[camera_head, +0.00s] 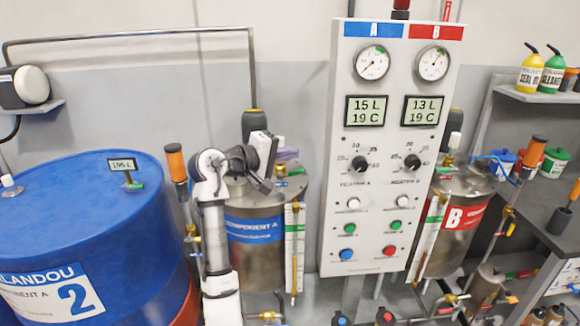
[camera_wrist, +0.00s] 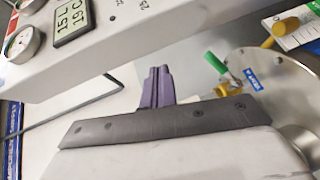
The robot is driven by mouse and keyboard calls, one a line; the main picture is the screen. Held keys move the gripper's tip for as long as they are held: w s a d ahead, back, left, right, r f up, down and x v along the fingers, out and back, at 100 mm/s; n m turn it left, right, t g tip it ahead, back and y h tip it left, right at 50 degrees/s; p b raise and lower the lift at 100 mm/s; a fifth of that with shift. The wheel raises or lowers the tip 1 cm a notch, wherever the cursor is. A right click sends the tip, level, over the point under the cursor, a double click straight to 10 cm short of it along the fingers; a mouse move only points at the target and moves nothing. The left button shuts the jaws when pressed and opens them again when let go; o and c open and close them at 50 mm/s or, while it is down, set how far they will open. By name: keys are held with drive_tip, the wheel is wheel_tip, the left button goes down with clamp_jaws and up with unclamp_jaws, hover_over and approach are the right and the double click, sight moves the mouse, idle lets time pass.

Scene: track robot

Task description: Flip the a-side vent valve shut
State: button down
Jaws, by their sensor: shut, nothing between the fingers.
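The a-side vent valve shows in the wrist view as a green handle (camera_wrist: 215,63) on a brass-yellow body (camera_wrist: 232,88). A small blue tag (camera_wrist: 253,77) lies beside it on the round grey tank lid (camera_wrist: 285,95). The handle sticks up at a slant toward the upper left. My gripper (camera_wrist: 158,72) has its purple fingers together and empty, left of the handle and apart from it. In the head view my gripper (camera_head: 287,154) is over the top of the component A tank (camera_head: 255,255). My wrist hides part of the lid there, so the valve is hard to make out.
The control panel (camera_head: 385,150) stands close right of my gripper, and its edge (camera_wrist: 150,30) runs across the wrist view. A blue drum (camera_head: 80,220) stands left. The component B tank (camera_head: 460,225) is beyond the panel. A bent pipe (camera_head: 130,34) runs along the wall behind.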

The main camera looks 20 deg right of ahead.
drive_tip(key=shift+s+a+r+b, duration=0.2)
drive_tip(key=shift+s+a+r, duration=0.15)
drive_tip(key=shift+r, duration=0.4)
drive_tip(key=shift+s+a+r+b, duration=0.25)
drive_tip(key=shift+s+r, duration=0.2)
drive_tip(key=shift+r, duration=0.25)
drive_tip(key=shift+s+a+r+b, duration=0.2)
drive_tip(key=shift+s+a+r, duration=0.15)
drive_tip(key=shift+r, duration=0.4)
drive_tip(key=shift+s, duration=0.1)
